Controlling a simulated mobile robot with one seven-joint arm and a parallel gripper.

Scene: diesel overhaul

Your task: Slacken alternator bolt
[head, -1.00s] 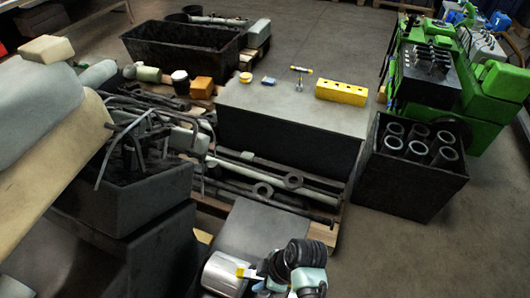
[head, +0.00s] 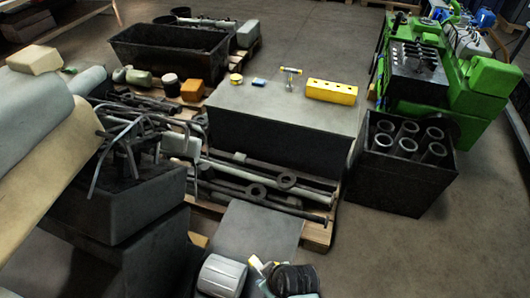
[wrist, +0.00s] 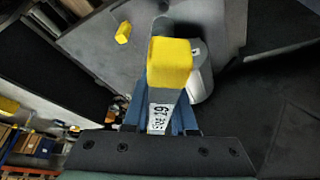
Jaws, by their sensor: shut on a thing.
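My gripper (wrist: 160,118), with blue fingers, is shut on a tool (wrist: 170,65) with a yellow end and a pale shank marked with dark characters. The tool points away from the wrist and hides what lies behind it. A light grey rounded body (wrist: 200,75) lies just beyond it on the right in the wrist view. In the head view a grey ribbed cylinder (head: 222,275) stands at the bottom, left of the tool's yellow part (head: 258,265). I cannot tell whether this is the alternator, and no alternator bolt is discernible.
A dark workbench block (head: 250,105) carries a yellow holed block (head: 332,91) and a T-shaped tool (head: 290,76). A green engine (head: 480,90) and a crate of cylinders (head: 400,175) stand right. Bars lie on a pallet (head: 318,236). Floor at right front is clear.

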